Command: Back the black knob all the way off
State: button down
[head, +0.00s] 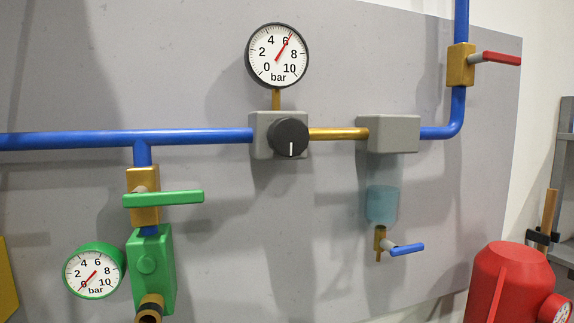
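The black knob (291,137) is a round dial on the front of a grey regulator block (263,121) in the blue pipe line. Its white mark points straight down. Above it, a black-rimmed gauge (277,55) on a brass stem has its red needle near 6 bar. My gripper does not show in the head view.
A green-handled valve (163,199) and a green gauge (94,271) sit lower left. Right of the knob are a grey filter block (393,134), a blue-handled drain (406,249) and a red-handled valve (501,58). A red tank (506,282) stands lower right. Space before the knob looks clear.

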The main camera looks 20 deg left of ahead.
aim_at(288, 136)
jog(key=u, duration=0.75)
jog(key=k+j, duration=0.15)
jog(key=k+l+u, duration=0.05)
jog(key=k, duration=0.05)
